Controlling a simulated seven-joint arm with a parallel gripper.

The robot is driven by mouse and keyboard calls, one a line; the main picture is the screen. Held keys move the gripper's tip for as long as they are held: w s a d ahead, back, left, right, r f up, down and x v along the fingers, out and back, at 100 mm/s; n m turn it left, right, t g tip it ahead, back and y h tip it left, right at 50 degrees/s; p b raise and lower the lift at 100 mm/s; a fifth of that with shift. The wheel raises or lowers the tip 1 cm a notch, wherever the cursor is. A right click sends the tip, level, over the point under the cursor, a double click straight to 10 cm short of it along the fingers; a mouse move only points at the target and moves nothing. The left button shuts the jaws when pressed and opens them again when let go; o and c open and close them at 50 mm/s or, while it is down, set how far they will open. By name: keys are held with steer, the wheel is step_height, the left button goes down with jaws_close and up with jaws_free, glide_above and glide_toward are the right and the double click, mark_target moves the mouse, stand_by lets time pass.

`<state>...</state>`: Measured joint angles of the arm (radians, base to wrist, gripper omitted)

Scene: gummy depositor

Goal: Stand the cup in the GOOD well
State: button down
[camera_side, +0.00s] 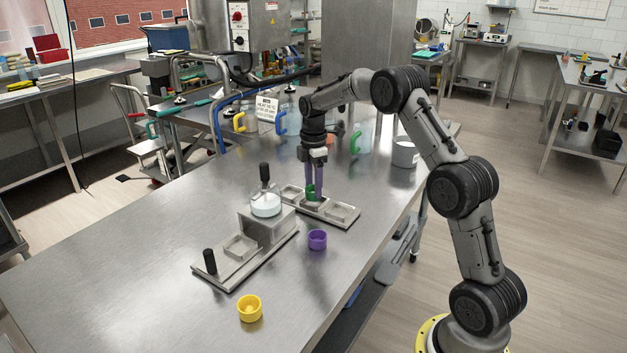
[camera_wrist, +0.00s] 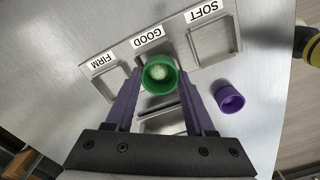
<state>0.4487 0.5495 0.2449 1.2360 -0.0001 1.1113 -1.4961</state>
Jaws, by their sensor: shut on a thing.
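My gripper (camera_side: 314,192) is shut on a green cup (camera_wrist: 160,74), and the fingers show on both sides of it in the wrist view (camera_wrist: 160,85). The cup looks upright, open side up, with something pale inside. It also shows low between the fingers in the side view (camera_side: 310,191). It is at the middle of a metal tray (camera_wrist: 186,47), just below the GOOD label (camera_wrist: 148,37). The cup and fingers hide most of the GOOD well, and I cannot tell whether the cup touches its floor.
The SOFT well (camera_wrist: 215,42) and the FIRM well (camera_wrist: 110,80) look empty. A purple cup (camera_side: 317,240) and a yellow cup (camera_side: 249,309) stand on the steel table. The depositor (camera_side: 265,225), with black handles, stands left of the tray. A grey container (camera_side: 404,153) is behind right.

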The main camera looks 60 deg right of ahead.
steer(key=shift+f, duration=0.2)
stand_by(0.5)
steer(key=shift+f, duration=0.7)
steer(key=shift+c, duration=0.9)
jaws_free()
steer(key=shift+r, duration=0.15)
step_height(320, 180, up, 14)
steer(key=shift+f, duration=0.2)
